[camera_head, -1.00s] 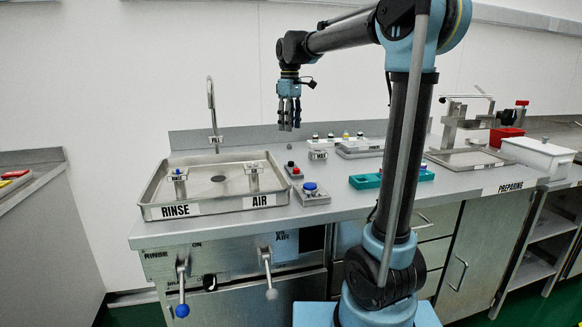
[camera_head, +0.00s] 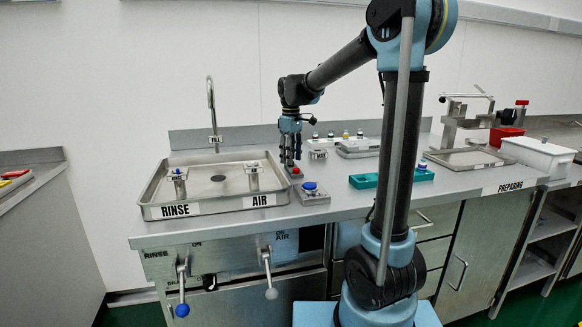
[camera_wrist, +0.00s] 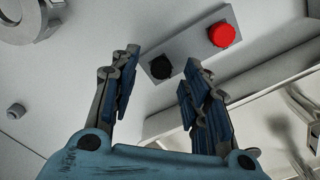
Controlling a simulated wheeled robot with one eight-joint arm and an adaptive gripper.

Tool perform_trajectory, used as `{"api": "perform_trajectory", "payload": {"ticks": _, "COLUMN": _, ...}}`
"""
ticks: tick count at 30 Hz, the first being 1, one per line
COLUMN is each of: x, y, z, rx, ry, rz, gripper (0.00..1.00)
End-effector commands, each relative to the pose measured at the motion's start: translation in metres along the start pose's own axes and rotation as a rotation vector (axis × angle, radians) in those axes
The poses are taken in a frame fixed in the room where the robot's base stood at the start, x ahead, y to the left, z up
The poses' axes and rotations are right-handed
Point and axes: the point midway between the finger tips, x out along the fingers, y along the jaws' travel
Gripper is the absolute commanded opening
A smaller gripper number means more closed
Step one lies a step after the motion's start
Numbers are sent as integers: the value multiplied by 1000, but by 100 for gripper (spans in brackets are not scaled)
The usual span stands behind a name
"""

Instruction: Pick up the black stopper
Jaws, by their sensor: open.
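The black stopper (camera_wrist: 161,67) shows in the wrist view as a small dark piece on a grey block (camera_wrist: 185,50), next to a red round knob (camera_wrist: 222,34). My gripper (camera_wrist: 158,82) is open, its two blue-grey fingers spread on either side of the stopper, the right finger close to it. Contact cannot be told. In the head view my gripper (camera_head: 290,163) points down over the same block, beside the red knob (camera_head: 296,170). The fingers hide the stopper there.
A sink tray (camera_head: 215,183) with two small fixtures lies to the left. A blue knob on a grey block (camera_head: 311,189) is in front. A teal rack (camera_head: 365,181) and a white container (camera_head: 538,156) stand to the right. Small bottles (camera_head: 345,134) stand behind.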

Motion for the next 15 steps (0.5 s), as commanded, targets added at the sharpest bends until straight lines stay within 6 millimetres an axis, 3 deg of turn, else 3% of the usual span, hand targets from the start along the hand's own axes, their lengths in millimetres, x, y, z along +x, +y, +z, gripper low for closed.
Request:
{"api": "perform_trajectory", "payload": {"ticks": 4, "x": 12, "y": 0, "z": 0, "rx": 0, "ry": 0, "rz": 0, "gripper": 43}}
{"api": "perform_trajectory", "payload": {"ticks": 12, "x": 14, "y": 0, "z": 0, "rx": 0, "ry": 0, "rz": 0, "gripper": 43}}
{"api": "perform_trajectory", "payload": {"ticks": 15, "x": 14, "y": 0, "z": 0, "rx": 0, "ry": 0, "rz": 0, "gripper": 25}}
